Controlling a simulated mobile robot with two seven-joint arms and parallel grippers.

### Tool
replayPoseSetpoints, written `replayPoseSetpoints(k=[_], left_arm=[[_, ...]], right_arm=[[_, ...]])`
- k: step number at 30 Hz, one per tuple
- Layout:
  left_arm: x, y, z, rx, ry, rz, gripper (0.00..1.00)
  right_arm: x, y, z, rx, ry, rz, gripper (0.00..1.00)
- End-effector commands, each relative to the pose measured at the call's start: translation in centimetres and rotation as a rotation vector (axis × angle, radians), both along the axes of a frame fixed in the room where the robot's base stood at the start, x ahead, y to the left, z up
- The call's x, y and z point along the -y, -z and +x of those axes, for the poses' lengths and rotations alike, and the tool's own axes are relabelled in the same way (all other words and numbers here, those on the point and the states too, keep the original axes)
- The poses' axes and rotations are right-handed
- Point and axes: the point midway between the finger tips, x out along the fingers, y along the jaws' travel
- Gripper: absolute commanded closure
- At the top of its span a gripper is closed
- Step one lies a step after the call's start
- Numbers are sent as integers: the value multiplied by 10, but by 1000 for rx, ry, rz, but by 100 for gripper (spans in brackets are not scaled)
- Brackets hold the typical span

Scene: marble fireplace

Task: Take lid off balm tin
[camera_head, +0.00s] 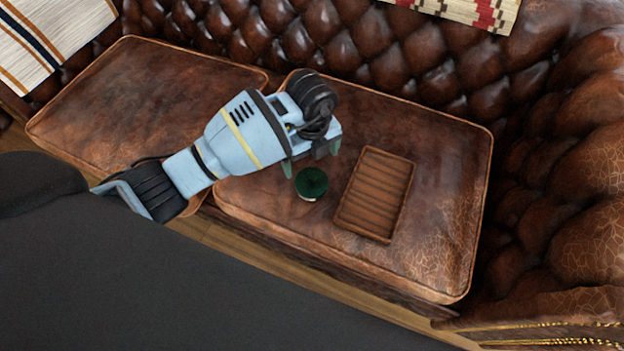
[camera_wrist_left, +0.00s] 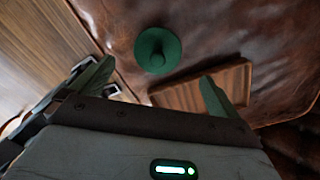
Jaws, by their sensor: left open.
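The balm tin (camera_head: 311,183) is small and round, with a dark green lid on top and a thin pale band showing below the lid. It stands upright on the right seat cushion. In the left wrist view the green lid (camera_wrist_left: 158,50) shows from above, with a round knob in its middle. My left gripper (camera_head: 311,162) is open and empty, with green fingers just behind the tin in the head view. In the left wrist view the lid lies beyond and between the two fingertips (camera_wrist_left: 155,80), apart from both. My right gripper is not in view.
A slatted wooden tray (camera_head: 375,195) lies on the cushion just right of the tin. The leather sofa's tufted backrest (camera_head: 350,45) rises behind and its armrest (camera_head: 570,200) stands at right. The cushion (camera_head: 450,170) right of the tray is bare.

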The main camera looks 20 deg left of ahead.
Motion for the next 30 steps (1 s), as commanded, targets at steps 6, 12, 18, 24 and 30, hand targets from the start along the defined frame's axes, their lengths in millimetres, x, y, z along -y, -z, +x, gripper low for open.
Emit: replayPoseSetpoints(k=[6, 12, 18, 24, 30], left_arm=[[1, 23, -1, -3, 0, -2, 0], [1, 26, -1, -2, 1, -4, 0], [2, 48, -5, -4, 2, -4, 0], [3, 74, -6, -4, 2, -3, 0], [3, 75, -6, 0, 3, -4, 0]], right_arm=[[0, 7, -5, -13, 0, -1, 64], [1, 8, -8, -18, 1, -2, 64], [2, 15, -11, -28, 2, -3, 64], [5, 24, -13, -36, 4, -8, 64], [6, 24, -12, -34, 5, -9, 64]])
